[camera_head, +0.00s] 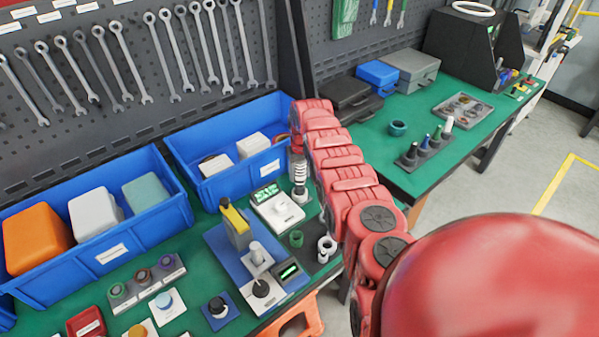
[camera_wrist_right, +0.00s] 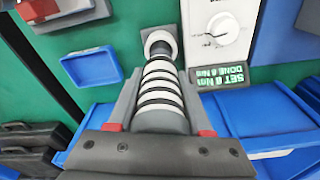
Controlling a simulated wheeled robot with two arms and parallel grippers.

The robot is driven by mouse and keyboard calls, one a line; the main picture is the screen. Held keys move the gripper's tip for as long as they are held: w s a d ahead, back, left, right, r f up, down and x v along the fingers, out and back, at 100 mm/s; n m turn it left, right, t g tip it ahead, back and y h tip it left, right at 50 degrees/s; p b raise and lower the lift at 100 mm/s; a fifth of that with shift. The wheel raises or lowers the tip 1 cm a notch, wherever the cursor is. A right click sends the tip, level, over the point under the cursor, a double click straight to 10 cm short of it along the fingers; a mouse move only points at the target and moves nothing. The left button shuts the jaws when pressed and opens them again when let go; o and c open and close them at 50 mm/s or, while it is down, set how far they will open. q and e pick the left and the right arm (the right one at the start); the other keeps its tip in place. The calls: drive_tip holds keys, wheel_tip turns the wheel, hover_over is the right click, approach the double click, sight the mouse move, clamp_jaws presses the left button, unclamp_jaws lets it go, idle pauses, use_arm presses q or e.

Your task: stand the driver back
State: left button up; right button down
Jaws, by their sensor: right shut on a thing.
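The driver (camera_wrist_right: 161,92), a grey tool with white ribs, is between the two fingers of my right gripper (camera_wrist_right: 160,82), which is shut on it. In the wrist view its far end meets a small grey square base (camera_wrist_right: 166,32); I cannot tell whether it is seated there. In the head view the driver (camera_head: 299,178) looks upright beside the white dial unit (camera_head: 283,216), at the end of my red right arm. My left gripper is not in view.
A blue bin (camera_head: 222,185) with white boxes stands just behind the driver. A blue test fixture (camera_head: 228,250) with a yellow-topped clamp is in front left. A second green bench (camera_head: 455,150) stands at the right.

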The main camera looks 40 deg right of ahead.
idle(0.7)
drive_tip(key=shift+f+b, duration=0.55)
drive_tip(key=shift+b, duration=0.1)
drive_tip(key=shift+f+b, duration=0.7)
drive_tip(key=shift+f, duration=0.05)
idle(1.1)
drive_tip(key=shift+c, duration=1.2)
unclamp_jaws()
wheel_tip(320, 180, up, 8)
drive_tip(key=p, duration=0.5)
drive_tip(key=shift+r, duration=0.5)
